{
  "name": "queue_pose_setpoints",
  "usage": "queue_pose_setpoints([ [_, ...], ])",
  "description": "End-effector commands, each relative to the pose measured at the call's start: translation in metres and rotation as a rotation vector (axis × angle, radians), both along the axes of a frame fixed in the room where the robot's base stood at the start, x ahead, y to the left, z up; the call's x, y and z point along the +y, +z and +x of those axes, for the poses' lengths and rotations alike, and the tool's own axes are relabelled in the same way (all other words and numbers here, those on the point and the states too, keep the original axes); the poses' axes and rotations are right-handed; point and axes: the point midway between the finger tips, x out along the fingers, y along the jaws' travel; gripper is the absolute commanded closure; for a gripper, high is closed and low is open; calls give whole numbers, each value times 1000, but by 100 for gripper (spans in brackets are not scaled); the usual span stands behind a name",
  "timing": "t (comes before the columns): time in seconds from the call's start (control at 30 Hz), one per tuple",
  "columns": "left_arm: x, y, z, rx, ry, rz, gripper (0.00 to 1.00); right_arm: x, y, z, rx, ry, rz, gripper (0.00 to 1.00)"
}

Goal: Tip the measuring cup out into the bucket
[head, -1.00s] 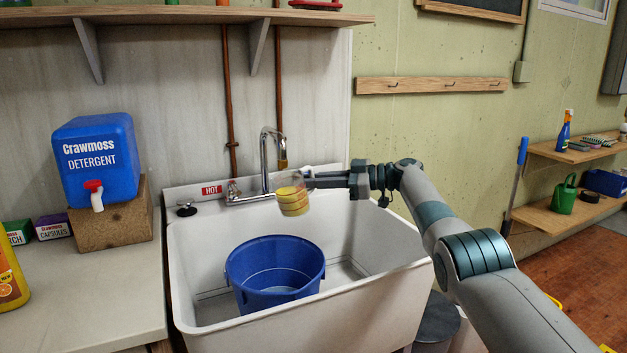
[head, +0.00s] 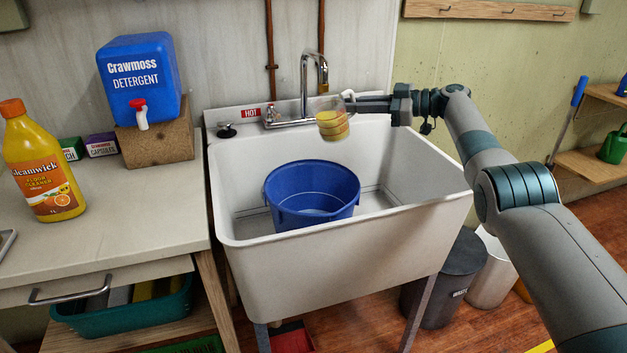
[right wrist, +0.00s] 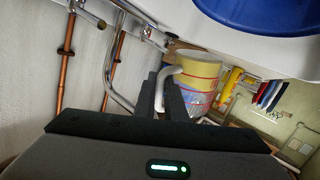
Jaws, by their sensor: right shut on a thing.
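The measuring cup (head: 333,122) is clear with yellow contents, and it is slightly tilted above the back of the sink. My right gripper (head: 352,104) is shut on the cup's handle. In the right wrist view the cup (right wrist: 200,78) hangs beyond the fingers of the gripper (right wrist: 168,95), which close around its handle. The blue bucket (head: 312,178) stands upright in the sink, with a little pale liquid showing at its bottom. The cup is above and slightly right of the bucket, apart from it. The bucket also shows in the right wrist view (right wrist: 270,12). My left gripper is not in view.
The white sink (head: 345,240) surrounds the bucket. A chrome faucet (head: 304,80) rises behind, close to the cup. A detergent dispenser (head: 140,75) on a block and a yellow floor cleaner bottle (head: 45,165) stand on the left counter. Bins (head: 445,280) stand under the sink's right side.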

Motion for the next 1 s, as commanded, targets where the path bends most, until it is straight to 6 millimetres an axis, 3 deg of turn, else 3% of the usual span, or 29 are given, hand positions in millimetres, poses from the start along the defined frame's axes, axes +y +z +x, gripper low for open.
queue_pose_setpoints([
  [0.37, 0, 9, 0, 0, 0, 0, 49, -6, 11, -2, -55, 0, -67, 100],
  [1.0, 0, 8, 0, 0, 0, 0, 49, -5, 18, -3, -107, 1, -130, 100],
])
